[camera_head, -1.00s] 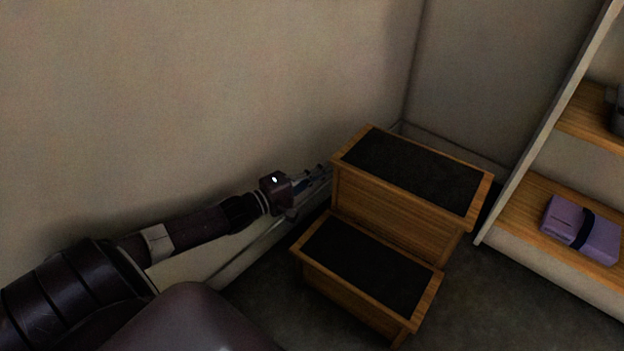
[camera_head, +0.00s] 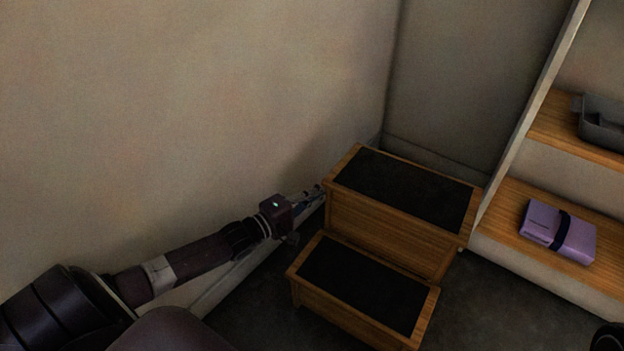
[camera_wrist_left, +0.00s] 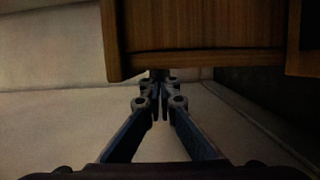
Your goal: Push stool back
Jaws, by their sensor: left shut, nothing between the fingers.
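The stool (camera_head: 393,233) is a wooden two-step stool with black treads. It stands upright on the dark floor, close to the wall corner. Its upper step is at the back and its lower step (camera_head: 361,289) at the front. My left gripper (camera_head: 318,192) is at the left side of the upper step, between the stool and the left wall. In the left wrist view, its fingers (camera_wrist_left: 159,110) are shut and empty, with their tips right at the lower edge of the wooden side panel (camera_wrist_left: 200,32). I cannot tell for sure whether they touch it.
A shelf unit (camera_head: 572,190) stands right of the stool, its near edge close to the upper step. It holds a purple bundle with a dark strap (camera_head: 558,231) and a grey bin (camera_head: 602,122). Free floor (camera_head: 500,312) lies at front right.

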